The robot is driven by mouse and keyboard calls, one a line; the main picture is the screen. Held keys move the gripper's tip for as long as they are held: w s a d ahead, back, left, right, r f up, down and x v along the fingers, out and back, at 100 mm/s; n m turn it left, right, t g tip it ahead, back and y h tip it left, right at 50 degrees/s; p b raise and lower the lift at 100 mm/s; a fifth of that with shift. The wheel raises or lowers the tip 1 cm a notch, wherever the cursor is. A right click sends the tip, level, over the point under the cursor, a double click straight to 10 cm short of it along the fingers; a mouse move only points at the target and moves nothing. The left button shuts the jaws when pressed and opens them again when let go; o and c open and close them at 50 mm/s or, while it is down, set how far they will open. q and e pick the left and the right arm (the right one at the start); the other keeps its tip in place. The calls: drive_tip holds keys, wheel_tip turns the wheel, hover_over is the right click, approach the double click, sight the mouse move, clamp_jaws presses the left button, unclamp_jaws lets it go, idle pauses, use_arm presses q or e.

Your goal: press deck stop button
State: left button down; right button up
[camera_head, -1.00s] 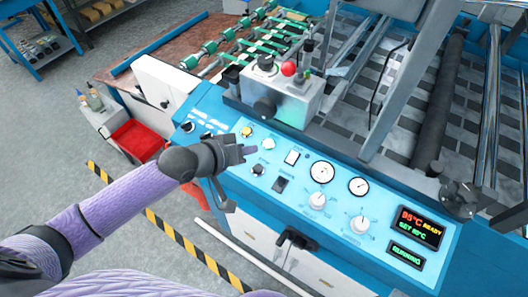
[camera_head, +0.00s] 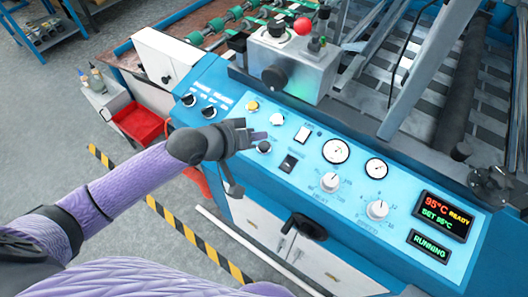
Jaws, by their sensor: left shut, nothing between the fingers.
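The blue control panel (camera_head: 320,180) fills the middle and right of the head view. It carries a yellow button (camera_head: 253,106), a white button (camera_head: 277,119) and a black round control (camera_head: 264,147). A red mushroom button (camera_head: 303,26) stands on the grey box behind the panel. I cannot tell from the labels which one is the deck stop. My left gripper (camera_head: 248,133) is shut and empty, at the panel's left part near the yellow, white and black controls. I cannot tell whether it touches the panel. My right gripper is out of view.
The panel also has two gauges (camera_head: 336,151), knobs (camera_head: 330,182) and a display (camera_head: 443,215) showing 95°C READY, with RUNNING below. A red bin (camera_head: 139,122) stands left of the machine. Rollers and grey bars rise behind the panel. Open floor lies at left.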

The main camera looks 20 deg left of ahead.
sight(264, 147)
use_arm(q)
drive_tip(key=f, duration=0.1)
drive_tip(key=f+b, duration=0.1)
drive_tip(key=shift+w+d+f, duration=0.1)
drive_tip(key=shift+w+f, duration=0.2)
drive_tip(key=shift+f, duration=0.05)
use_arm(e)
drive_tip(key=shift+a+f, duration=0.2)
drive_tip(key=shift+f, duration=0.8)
use_arm(q)
drive_tip(key=shift+f, duration=0.1)
idle(0.6)
drive_tip(key=shift+f, duration=0.25)
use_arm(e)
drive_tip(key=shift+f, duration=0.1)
use_arm(q)
drive_tip(key=shift+w+f+b, duration=0.15)
drive_tip(key=shift+f+b, duration=0.25)
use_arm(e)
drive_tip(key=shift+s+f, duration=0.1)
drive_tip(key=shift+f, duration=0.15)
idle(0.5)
use_arm(q)
drive_tip(key=shift+s+r+p, duration=0.2)
drive_tip(key=shift+r+p, duration=0.6)
drive_tip(key=shift+p, duration=0.25)
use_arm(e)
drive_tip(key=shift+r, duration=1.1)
